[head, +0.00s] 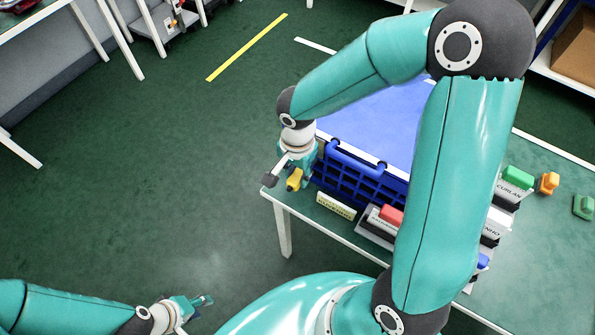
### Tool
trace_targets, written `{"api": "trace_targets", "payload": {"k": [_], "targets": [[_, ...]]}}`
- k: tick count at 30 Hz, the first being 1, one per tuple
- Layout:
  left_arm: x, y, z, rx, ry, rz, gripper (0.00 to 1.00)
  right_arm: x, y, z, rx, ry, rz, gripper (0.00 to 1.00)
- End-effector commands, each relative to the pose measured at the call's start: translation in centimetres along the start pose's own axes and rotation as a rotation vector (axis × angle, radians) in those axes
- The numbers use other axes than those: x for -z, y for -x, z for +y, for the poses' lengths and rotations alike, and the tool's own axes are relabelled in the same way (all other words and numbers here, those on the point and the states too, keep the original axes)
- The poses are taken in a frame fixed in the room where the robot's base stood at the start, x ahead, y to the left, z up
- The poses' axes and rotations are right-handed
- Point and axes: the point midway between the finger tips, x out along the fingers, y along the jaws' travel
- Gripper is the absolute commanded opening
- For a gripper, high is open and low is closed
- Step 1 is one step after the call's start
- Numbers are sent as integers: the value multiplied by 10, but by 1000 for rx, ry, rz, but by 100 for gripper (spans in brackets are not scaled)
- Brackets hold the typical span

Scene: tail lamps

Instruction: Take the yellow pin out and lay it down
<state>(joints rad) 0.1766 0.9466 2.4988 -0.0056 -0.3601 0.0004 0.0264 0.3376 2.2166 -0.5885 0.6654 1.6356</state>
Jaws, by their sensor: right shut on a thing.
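The yellow pin (294,181) shows at the fingers of my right gripper (283,178), at the table's left corner beside the blue crate. My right gripper is shut on the yellow pin; the fingers partly hide it. I cannot tell whether the pin touches anything below it. My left gripper (203,302) is low at the bottom of the view, away from the table, over the floor. It is small and seen at an angle, so its opening is unclear, and no object shows in it.
The blue crate (358,188) stands on the green table (545,237). A lettered plate (336,206), a red block (391,215) and a green block (517,178) are in front and right. An orange piece (549,183) and a green piece (584,206) lie further right. My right arm hides the table's middle.

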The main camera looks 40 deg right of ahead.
Motion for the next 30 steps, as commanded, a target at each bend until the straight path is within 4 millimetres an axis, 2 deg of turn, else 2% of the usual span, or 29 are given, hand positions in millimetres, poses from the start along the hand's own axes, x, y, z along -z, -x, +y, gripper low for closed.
{"api": "trace_targets", "payload": {"k": [10,30], "targets": [[0,-2,-1,0,0,0,40,-2,0,-1,2,1,1,0],[0,-17,-6,0,0,0,40,-23,0,-1,2,2,1,0]]}}
